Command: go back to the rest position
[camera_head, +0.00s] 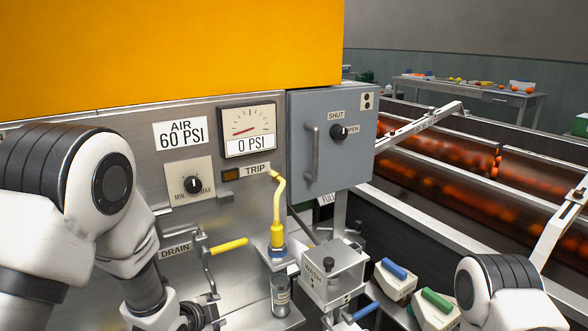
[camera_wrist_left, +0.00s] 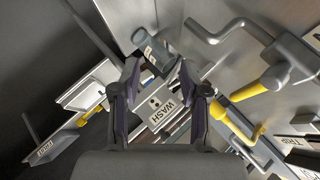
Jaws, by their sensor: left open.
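My left arm comes in from the left of the head view, and part of my left gripper (camera_head: 196,318) shows dark at the bottom edge, below the DRAIN valve. In the left wrist view the two fingers of my left gripper (camera_wrist_left: 158,76) stand apart with nothing held between them.
The steel panel carries a gauge (camera_head: 247,131) reading 0 PSI, a MIN/MAX knob (camera_head: 193,185) and a yellow DRAIN handle (camera_head: 229,245). A yellow TRIP hose (camera_head: 278,208) and grey SHUT/OPEN cabinet (camera_head: 330,140) stand right of it. Rollers with oranges (camera_head: 440,170) lie beyond.

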